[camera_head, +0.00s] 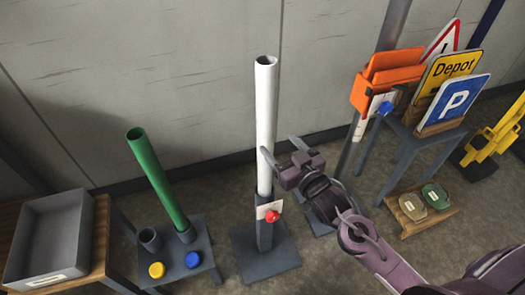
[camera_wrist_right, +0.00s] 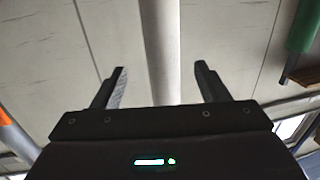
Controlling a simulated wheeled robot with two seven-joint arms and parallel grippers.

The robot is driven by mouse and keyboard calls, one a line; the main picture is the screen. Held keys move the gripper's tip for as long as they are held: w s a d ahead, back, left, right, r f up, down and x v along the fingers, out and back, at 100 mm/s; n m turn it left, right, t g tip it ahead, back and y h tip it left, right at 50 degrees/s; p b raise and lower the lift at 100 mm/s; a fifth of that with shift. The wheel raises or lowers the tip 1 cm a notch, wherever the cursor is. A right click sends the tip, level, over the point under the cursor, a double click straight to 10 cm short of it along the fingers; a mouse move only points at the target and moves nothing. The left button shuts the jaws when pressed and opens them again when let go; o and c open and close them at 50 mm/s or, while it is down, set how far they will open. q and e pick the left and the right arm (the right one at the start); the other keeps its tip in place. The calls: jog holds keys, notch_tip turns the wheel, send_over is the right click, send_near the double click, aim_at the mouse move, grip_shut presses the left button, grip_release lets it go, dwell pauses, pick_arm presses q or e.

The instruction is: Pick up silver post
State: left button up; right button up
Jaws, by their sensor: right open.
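The silver post (camera_head: 265,120), a pale, nearly white upright tube with an open top, stands in a dark square base (camera_head: 265,252) with a red knob (camera_head: 272,216) on its socket. My right gripper (camera_head: 281,151) is at the right side of the post, at about mid-height, with its fingers pointing toward it. In the right wrist view the post (camera_wrist_right: 152,40) runs between the two open fingers (camera_wrist_right: 161,68), with a gap on each side. I cannot tell how deep it sits between them. My left gripper is not in view.
A green post (camera_head: 160,180) leans left in a base with yellow and blue knobs. A grey tray (camera_head: 75,200) is at far left. On the right are an orange bin (camera_head: 385,75), a rack of road signs (camera_head: 455,95) and a low wooden stand (camera_head: 420,222). A wall is behind.

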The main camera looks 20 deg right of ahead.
aim_at(270, 130)
jog(key=shift+a+r, duration=0.25)
jog(key=shift+r, duration=0.6)
jog(key=shift+w+r, duration=0.25)
jog(key=shift+w, duration=0.05)
jog(key=x, duration=0.7)
jog(key=shift+p, duration=0.4)
jog(key=shift+a+f, duration=0.1)
jog(key=c, duration=0.4)
grip_shut()
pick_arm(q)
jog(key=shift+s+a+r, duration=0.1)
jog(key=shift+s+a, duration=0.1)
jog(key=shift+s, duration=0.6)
